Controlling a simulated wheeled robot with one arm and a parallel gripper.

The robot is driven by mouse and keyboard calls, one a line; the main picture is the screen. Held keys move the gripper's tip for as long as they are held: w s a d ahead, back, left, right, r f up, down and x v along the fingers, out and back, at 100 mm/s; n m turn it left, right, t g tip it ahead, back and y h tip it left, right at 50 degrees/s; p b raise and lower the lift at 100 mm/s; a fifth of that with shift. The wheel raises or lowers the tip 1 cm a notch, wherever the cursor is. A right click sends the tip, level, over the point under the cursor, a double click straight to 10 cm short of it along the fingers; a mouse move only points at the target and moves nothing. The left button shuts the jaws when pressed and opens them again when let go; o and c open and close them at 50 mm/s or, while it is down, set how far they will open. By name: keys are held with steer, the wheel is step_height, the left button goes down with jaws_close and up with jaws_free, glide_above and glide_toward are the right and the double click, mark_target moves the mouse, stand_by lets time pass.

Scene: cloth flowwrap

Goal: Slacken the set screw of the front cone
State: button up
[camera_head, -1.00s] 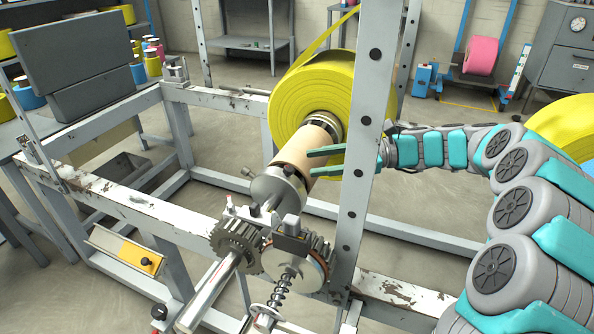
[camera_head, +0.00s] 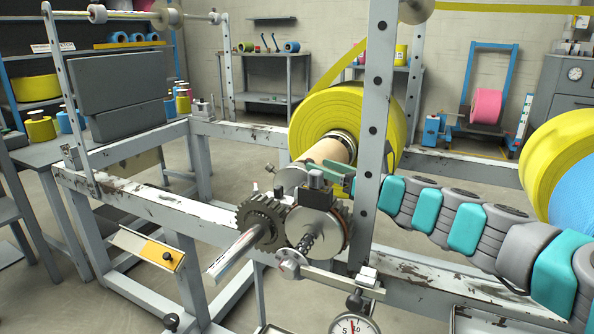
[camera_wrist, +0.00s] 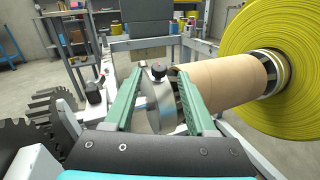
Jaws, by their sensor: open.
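The front cone (camera_wrist: 158,105) is a grey metal disc at the near end of the brown cardboard core (camera_wrist: 225,82). My gripper (camera_wrist: 158,78) is open, with one green finger on each side of the knob and cone; I cannot tell whether either finger touches. In the head view, my gripper (camera_head: 334,173) is behind the upright post at the cone, and the cone (camera_head: 291,176) is partly hidden by the gear parts. The set screw is not clear there.
The yellow film roll (camera_head: 348,112) sits on the core behind the cone. The perforated upright post (camera_head: 376,135) stands close beside my arm. A dial gauge (camera_head: 354,325) is low in front.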

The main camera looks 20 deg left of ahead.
mark_target(307, 160)
steer(key=shift+x, duration=3.9)
jaws_close()
